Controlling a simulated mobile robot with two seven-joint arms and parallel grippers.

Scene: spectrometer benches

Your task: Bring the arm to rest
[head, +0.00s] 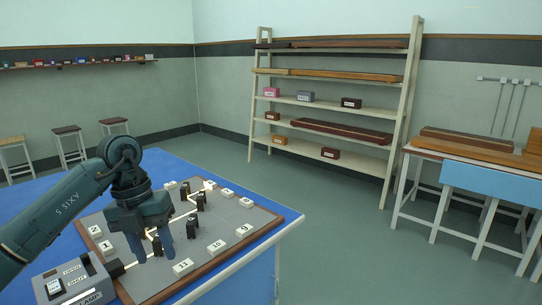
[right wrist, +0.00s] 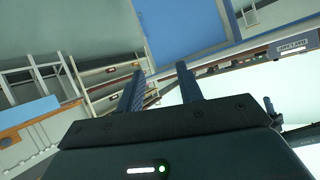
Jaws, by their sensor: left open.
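My left arm comes in from the left in the head view. Its gripper (head: 154,256) points down over the grey board (head: 262,217) on the blue table, fingers apart. A dark post (head: 157,243) shows between or behind the fingers; I cannot tell which, and I see no grip on it. The fingertips look close to the board, but contact is unclear. My right gripper (right wrist: 160,68) shows only in the right wrist view, with its two fingers apart and nothing between them.
The lamp box (head: 83,284) stands at the board's near left. Several numbered white blocks, such as block 11 (head: 183,267), and dark posts stand on the board. A shelf rack (head: 388,125) and a side bench (head: 465,155) stand beyond open floor.

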